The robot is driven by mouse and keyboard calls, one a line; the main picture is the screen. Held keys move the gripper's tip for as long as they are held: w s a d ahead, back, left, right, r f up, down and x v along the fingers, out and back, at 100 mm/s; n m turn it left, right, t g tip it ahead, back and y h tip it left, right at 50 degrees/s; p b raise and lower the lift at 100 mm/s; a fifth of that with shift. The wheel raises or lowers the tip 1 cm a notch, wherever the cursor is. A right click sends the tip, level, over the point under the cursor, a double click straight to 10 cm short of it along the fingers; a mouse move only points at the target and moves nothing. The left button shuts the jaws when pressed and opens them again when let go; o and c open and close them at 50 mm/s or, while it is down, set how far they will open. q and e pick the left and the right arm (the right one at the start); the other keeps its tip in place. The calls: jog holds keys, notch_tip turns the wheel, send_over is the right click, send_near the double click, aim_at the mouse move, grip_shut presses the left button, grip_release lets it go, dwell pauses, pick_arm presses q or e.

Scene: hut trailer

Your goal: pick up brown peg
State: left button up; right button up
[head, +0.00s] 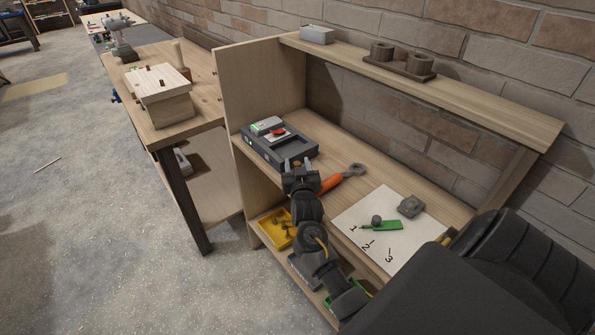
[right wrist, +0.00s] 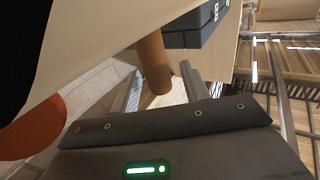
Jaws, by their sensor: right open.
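The brown peg (right wrist: 154,62) is a plain cylinder in the right wrist view, beside a dark grey box. It lies in line with the gap between the two fingers of my right gripper (right wrist: 162,88). The fingers are apart, one on each side of it, and I cannot tell whether either touches it. In the head view my right gripper (head: 297,164) is over the shelf, at the near right corner of the grey box (head: 280,146); I cannot make out the peg clearly there. My left gripper is not in view.
An orange-handled wrench (head: 340,178) lies right of the gripper. A white numbered sheet (head: 362,226) holds a green piece (head: 385,225) and a grey block (head: 410,206). A yellow bin (head: 271,230) is on the lower shelf. A wooden side panel (head: 262,90) rises at the left.

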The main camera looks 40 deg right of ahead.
jog(key=shift+c, duration=0.3)
grip_shut()
